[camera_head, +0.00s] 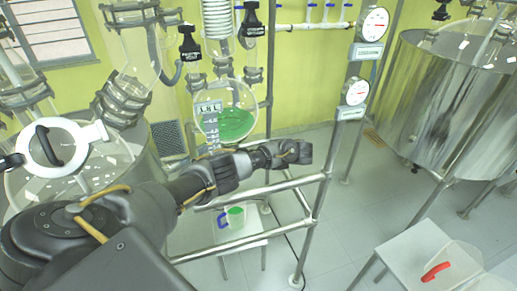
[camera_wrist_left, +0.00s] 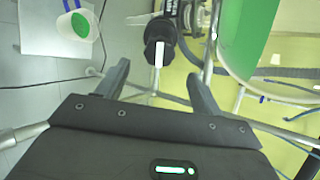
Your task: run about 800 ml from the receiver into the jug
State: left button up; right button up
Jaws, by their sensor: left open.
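The receiver (camera_head: 240,97) is a round glass flask with green liquid in its lower part, hanging in the metal frame. In the left wrist view the receiver (camera_wrist_left: 233,40) fills the upper right. The jug (camera_head: 236,217) is whitish with a blue handle and stands below on a small white table; green shows inside it. It also shows in the left wrist view (camera_wrist_left: 77,25). My left gripper (camera_wrist_left: 157,72) is open, with a black valve knob (camera_wrist_left: 158,50) just ahead of and between its fingertips. Contact is unclear. My left arm hides part of the receiver's outlet in the head view.
Frame rails (camera_head: 292,184) run around the receiver and above the jug's table (camera_head: 208,241). Two gauges (camera_head: 355,91) hang to the right. A large steel vessel (camera_head: 435,100) and a bench with a red-handled item (camera_head: 435,271) stand at right. Open floor lies between.

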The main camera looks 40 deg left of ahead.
pick_arm(q)
jog(key=shift+v, duration=1.1)
